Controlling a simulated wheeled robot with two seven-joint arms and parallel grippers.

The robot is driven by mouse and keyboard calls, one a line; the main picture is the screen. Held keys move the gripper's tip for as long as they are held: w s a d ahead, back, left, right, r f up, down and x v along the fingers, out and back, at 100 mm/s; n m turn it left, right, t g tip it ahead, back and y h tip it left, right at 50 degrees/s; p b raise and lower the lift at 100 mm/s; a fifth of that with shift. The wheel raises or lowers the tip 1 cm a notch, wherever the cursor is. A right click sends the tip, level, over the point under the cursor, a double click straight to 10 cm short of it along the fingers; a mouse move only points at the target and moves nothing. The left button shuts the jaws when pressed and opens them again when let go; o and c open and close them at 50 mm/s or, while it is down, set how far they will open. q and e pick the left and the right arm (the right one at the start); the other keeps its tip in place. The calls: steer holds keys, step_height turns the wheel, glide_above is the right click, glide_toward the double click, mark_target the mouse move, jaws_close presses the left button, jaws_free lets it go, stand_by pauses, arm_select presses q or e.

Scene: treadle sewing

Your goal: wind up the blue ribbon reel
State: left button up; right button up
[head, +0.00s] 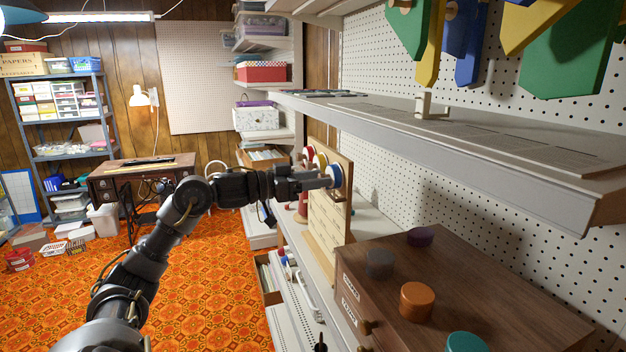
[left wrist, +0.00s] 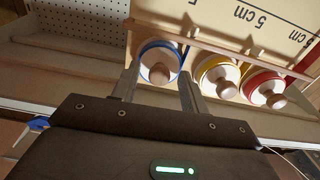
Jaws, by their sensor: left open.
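The blue ribbon reel (left wrist: 160,62) is a white disc with a blue rim and a wooden knob, mounted on a wooden board (left wrist: 232,28) marked "5 cm". In the head view the blue reel (head: 335,176) is at the board's near edge. My left gripper (left wrist: 160,88) is open, with a finger on either side of the blue reel's knob; I cannot tell whether they touch it. In the head view the left gripper (head: 328,182) reaches the reel from the left. A yellow reel (left wrist: 219,76) and a red reel (left wrist: 264,88) sit beside it. My right gripper is not in view.
A wooden cabinet (head: 450,285) with several coloured round knobs or lids stands at the front right. A grey shelf (head: 450,130) juts out above, with coloured boards hanging over it. The orange patterned floor (head: 215,285) at the left is mostly clear.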

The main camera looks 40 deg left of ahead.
arm_select(q)
steer(key=shift+s, duration=0.1)
steer(key=b+v, duration=0.5)
steer(key=v, duration=0.5)
steer(key=shift+s+a, duration=0.2)
steer(key=shift+s, duration=0.05)
stand_by(0.3)
